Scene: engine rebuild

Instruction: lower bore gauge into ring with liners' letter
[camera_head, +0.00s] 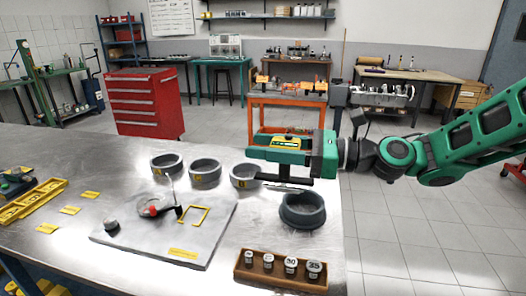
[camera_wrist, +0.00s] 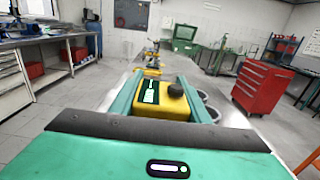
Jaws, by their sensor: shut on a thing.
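My gripper (camera_head: 262,152) is shut on the bore gauge (camera_head: 287,143), a yellow body with a small display, held above the bench. In the wrist view the gauge (camera_wrist: 168,100) sits between the teal fingers, its black knob on the right. Dark parts show below the gripper; I cannot tell which belong to the gauge. Three grey rings with yellow letter marks stand in a row: left (camera_head: 166,164), middle (camera_head: 205,173) and right (camera_head: 243,176). The right one is nearest the gripper and partly covered by it. The letters are too small to read surely.
A dark bowl-like ring (camera_head: 303,211) stands near the bench's right edge. A wooden rack (camera_head: 245,272) holds several numbered cylinders at the front. A grey plate (camera_head: 135,241) carries a red-marked part and a yellow frame. Yellow tags (camera_head: 70,210) and trays (camera_head: 30,205) lie left.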

